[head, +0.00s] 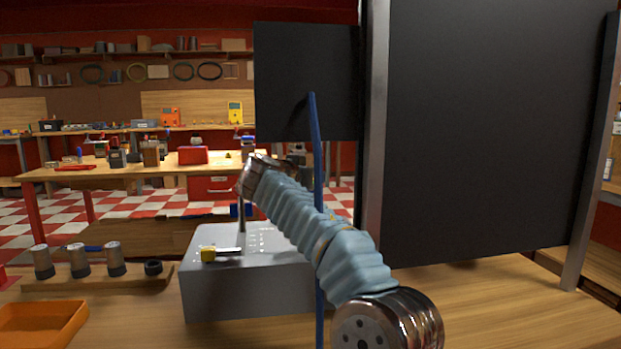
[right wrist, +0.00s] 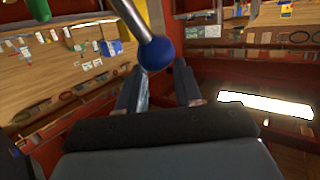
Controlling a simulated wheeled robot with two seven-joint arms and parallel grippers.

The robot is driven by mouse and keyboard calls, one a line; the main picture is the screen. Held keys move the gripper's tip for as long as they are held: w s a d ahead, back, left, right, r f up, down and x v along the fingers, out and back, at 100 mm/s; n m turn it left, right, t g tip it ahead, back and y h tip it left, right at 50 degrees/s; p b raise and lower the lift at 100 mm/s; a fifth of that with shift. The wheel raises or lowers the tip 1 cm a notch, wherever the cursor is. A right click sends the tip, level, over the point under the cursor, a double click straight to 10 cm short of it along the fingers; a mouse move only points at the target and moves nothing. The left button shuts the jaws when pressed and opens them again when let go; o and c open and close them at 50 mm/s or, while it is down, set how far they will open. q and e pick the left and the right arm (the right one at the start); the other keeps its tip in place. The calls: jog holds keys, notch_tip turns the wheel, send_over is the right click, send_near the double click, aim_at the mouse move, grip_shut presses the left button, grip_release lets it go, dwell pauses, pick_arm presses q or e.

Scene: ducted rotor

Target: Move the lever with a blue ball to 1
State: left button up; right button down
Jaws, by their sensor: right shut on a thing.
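A grey box (head: 245,285) stands on the wooden table, with rows of small pale marks on its top. A thin metal lever (head: 242,215) rises from it to my right gripper (head: 246,186). In the right wrist view the blue ball (right wrist: 156,53) sits on the end of a metal rod, at the fingers of my right gripper (right wrist: 165,75), which is shut on it. A second lever with a yellow knob (head: 208,254) lies low over the box top. The number marks are too small to read. My left gripper is not in view.
An orange tray (head: 40,325) and a wooden rack with several metal cylinders (head: 78,262) are left of the box. A large dark panel (head: 490,130) stands at the right. A thin blue rod (head: 318,170) stands upright near my right arm.

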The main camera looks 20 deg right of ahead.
jog(key=shift+w+a+f, duration=0.3)
jog(key=shift+f, duration=0.3)
jog(key=c, duration=1.2)
grip_release()
jog(key=shift+o, duration=1.3)
jog(key=shift+w+f+y, duration=0.2)
jog(key=shift+y, duration=0.1)
jog(key=shift+s+r, duration=0.1)
jog(key=shift+r, duration=0.05)
jog(key=b+v, duration=0.3)
jog(key=v, duration=1)
jog(key=shift+s+a, duration=0.2)
